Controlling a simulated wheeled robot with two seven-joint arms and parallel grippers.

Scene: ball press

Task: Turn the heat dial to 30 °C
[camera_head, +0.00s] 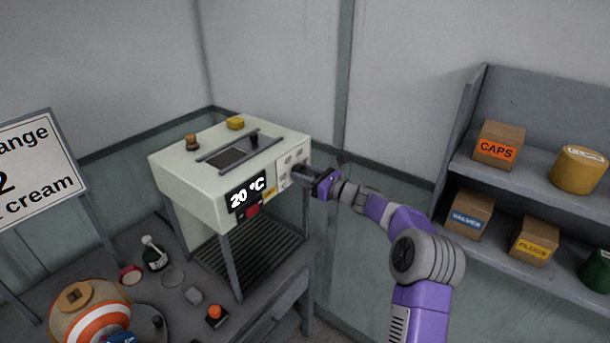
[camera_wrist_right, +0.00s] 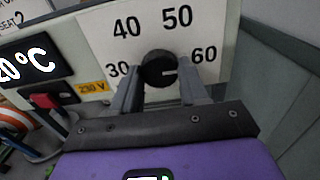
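The white press machine (camera_head: 195,190) stands on the table, and its dark display (camera_head: 246,194) reads 20 °C. In the right wrist view the heat dial (camera_wrist_right: 158,69) is a round black knob on a white panel marked 30, 40, 50 and 60. A pale mark on the knob points right, toward the side of the 60. My right gripper (camera_head: 302,173) is at the machine's panel. In the right wrist view its two grey fingers (camera_wrist_right: 160,82) are spread, one on each side of the dial. Whether they touch the dial is hard to tell. My left gripper is out of view.
A red button (camera_wrist_right: 46,100) and a yellow 230 V label (camera_wrist_right: 92,87) are left of the dial. A shelf (camera_head: 510,175) with boxes stands at the right. Bottles and small items lie on the table (camera_head: 185,318) at the lower left.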

